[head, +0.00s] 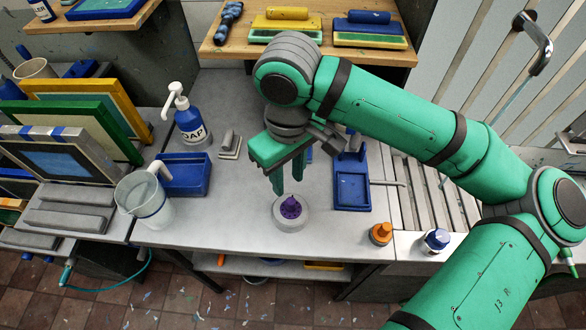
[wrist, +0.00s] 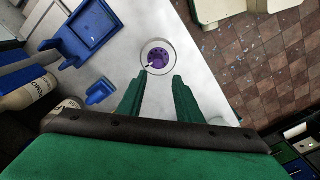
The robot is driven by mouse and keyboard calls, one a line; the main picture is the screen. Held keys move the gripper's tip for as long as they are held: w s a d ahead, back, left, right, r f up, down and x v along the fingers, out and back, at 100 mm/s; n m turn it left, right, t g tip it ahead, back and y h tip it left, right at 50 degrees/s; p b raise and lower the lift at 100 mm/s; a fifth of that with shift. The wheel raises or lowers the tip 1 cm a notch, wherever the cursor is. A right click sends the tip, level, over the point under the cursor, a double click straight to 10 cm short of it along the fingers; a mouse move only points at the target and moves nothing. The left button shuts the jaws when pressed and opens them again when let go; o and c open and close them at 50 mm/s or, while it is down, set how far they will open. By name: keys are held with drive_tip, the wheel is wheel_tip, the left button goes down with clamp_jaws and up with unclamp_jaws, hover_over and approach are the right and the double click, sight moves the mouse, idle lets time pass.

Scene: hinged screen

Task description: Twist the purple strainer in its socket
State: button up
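The purple strainer (head: 291,207) sits in a round pale socket (head: 291,223) near the front of the grey worktop. In the wrist view the strainer (wrist: 159,58) shows from above inside the round rim of the socket (wrist: 147,45), just beyond my fingertips. My green gripper (head: 288,188) is above and slightly behind the strainer in the head view, fingers pointing down. In the wrist view my gripper (wrist: 161,75) has its two fingers apart with nothing between them. I see no contact with the strainer.
A blue tray (head: 184,174), a clear jug (head: 145,195) and a soap bottle (head: 190,122) stand to the left. A blue hinged tray (head: 352,190) is at right, with an orange-capped bottle (head: 381,234) and a blue-labelled jar (head: 436,241) near the edge. The worktop around the socket is clear.

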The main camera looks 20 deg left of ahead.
sight(290, 201)
drive_tip(key=shift+w+d+f, duration=0.1)
drive_tip(key=shift+d+f, duration=0.15)
wheel_tip(290, 201, down, 8)
drive_tip(key=shift+f, duration=0.25)
drive_tip(key=shift+c, duration=1.3)
drive_tip(key=c, duration=0.4)
